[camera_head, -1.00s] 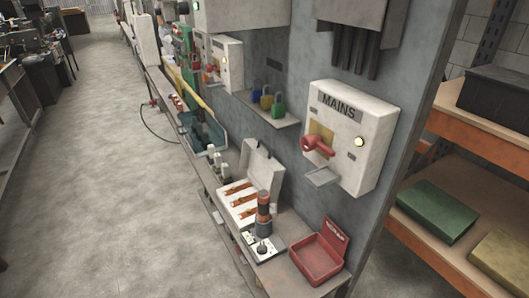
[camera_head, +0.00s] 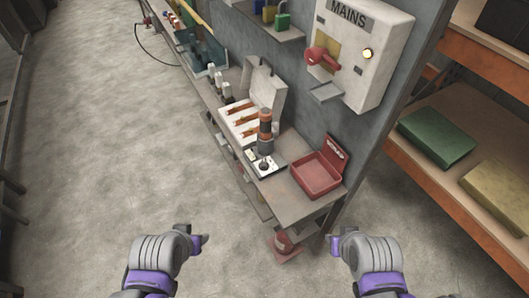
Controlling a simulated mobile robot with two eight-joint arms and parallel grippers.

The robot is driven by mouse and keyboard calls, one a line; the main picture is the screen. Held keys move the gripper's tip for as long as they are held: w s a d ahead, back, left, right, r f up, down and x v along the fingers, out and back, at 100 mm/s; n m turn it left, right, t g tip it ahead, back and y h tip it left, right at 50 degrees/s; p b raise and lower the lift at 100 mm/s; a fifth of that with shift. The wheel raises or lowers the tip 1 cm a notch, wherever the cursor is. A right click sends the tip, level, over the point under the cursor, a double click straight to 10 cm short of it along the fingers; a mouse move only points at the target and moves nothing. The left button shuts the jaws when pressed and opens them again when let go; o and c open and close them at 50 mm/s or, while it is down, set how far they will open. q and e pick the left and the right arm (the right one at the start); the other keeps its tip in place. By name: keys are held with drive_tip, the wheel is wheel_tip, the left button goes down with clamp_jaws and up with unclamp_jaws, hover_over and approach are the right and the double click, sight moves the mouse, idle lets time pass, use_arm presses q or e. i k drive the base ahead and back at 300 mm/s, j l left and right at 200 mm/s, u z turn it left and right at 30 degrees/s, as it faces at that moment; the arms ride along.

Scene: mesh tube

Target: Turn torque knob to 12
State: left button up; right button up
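A small white device with a dark round knob (camera_head: 264,167) on its top sits on the narrow grey shelf; the knob's numbers are too small to read. An orange and black cylindrical tool (camera_head: 265,130) stands upright right behind the knob. My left gripper (camera_head: 200,241) is at the lower left, over the floor in the picture. My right gripper (camera_head: 337,243) is at the lower right. Both appear well in front of the shelf, apart from the device, with nothing visibly held. Their finger gaps do not show clearly.
A red bin (camera_head: 318,177) sits right of the device, and a white case (camera_head: 240,122) with orange-handled items lies behind it. The MAINS box (camera_head: 345,60) with a red handle hangs above. A reddish object (camera_head: 284,247) is below the shelf. The floor at left is clear.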

sight(263, 165)
drive_tip(key=l+u, duration=0.15)
drive_tip(key=u, duration=0.35)
drive_tip(key=i+l+u, duration=0.1)
drive_tip(key=u, duration=0.35)
drive_tip(key=l+u, duration=0.3)
drive_tip(key=u, duration=0.2)
